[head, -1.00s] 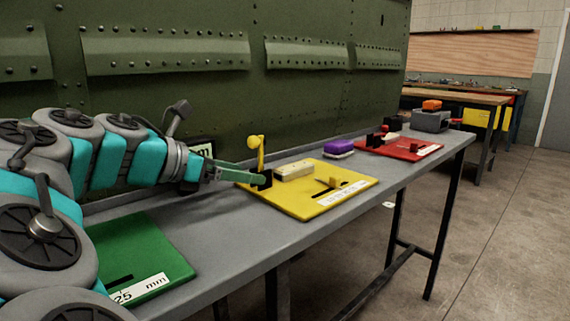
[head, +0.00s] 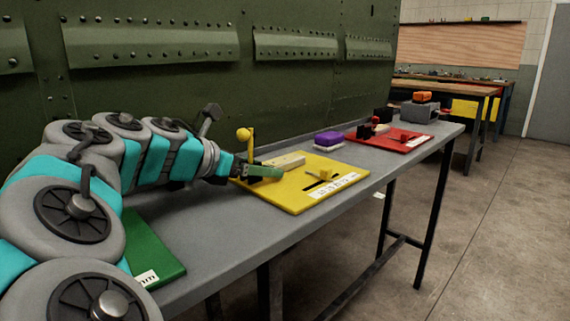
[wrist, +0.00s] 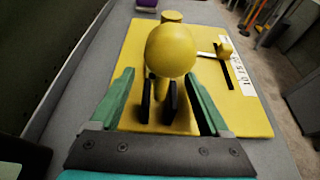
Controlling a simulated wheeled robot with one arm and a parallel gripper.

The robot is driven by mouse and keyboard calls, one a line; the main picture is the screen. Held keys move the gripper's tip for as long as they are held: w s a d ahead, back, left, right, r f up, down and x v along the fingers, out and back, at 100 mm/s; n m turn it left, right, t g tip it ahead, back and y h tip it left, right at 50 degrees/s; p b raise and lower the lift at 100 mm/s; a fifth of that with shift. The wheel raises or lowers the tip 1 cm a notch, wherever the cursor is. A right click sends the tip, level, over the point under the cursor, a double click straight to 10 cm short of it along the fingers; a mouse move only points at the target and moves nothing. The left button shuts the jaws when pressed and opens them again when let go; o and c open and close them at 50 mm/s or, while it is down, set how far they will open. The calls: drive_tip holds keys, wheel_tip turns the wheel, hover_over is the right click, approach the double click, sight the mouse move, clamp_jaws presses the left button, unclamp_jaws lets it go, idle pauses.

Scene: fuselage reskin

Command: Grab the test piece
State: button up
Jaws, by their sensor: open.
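My gripper (head: 264,173), with green fingers, is at that end of the board, close to the lever and the block. In the wrist view my gripper (wrist: 160,75) is open, its fingers spread on either side of the yellow ball (wrist: 171,50) and two black uprights below it. The ball blocks part of the view behind it; contact cannot be told.
A green board (head: 155,258) lies nearer on the grey bench (head: 225,232). A purple block (head: 328,139) and a red board (head: 400,140) lie farther along. A green riveted wall (head: 200,85) rises behind the bench.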

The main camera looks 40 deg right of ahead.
clamp_jaws()
idle(0.5)
drive_tip(key=shift+r, duration=0.1)
